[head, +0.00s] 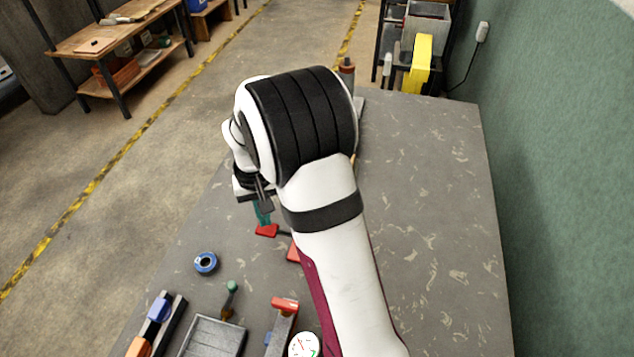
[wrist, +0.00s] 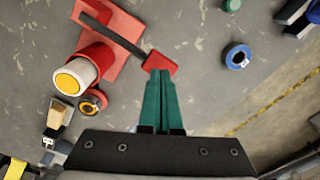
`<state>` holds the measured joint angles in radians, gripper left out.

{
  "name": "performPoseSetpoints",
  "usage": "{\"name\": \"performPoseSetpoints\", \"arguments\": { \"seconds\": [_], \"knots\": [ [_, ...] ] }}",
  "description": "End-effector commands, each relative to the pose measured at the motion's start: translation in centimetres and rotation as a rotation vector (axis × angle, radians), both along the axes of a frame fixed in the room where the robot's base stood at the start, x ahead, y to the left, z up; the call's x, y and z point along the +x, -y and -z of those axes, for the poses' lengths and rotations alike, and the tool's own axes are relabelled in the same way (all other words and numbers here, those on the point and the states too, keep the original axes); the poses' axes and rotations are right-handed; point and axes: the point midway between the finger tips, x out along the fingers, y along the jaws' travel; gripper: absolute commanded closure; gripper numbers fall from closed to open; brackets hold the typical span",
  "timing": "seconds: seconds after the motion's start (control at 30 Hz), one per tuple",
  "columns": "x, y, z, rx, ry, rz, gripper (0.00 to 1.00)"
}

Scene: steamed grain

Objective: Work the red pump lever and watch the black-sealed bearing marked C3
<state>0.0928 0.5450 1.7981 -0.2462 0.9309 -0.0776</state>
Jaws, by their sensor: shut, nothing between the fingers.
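The red pump (wrist: 108,48) shows in the wrist view as a red base with a cylinder capped in white and yellow. Its dark lever bar (wrist: 115,35) ends in a red pad (wrist: 160,63), which also shows in the head view (head: 266,230). My gripper (wrist: 161,74) is shut and empty, its teal fingertips right at the pad's edge; I cannot tell whether they touch. A ring in black and orange (wrist: 92,102) lies beside the cylinder. A blue-sealed bearing (head: 205,263) lies apart on the bench. I can read no C3 mark. My arm hides most of the pump in the head view.
At the front of the grey bench (head: 440,200) are a grey tray (head: 212,337), a green-knobbed piece (head: 230,288), a red-topped fixture (head: 285,305), a dial gauge (head: 303,345) and blue and orange blocks. The bench's right side is clear up to the green wall (head: 560,150).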

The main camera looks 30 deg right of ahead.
Motion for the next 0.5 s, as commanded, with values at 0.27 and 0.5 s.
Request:
{"name": "performPoseSetpoints", "arguments": {
  "seconds": [0.27, 0.5],
  "knots": [
    [0.0, 0.0, 1.1, 0.001, -0.002, 0.0, 1.0],
    [0.0, 0.0, 2.3, 0.001, -0.002, 0.001, 1.0]
  ]
}}
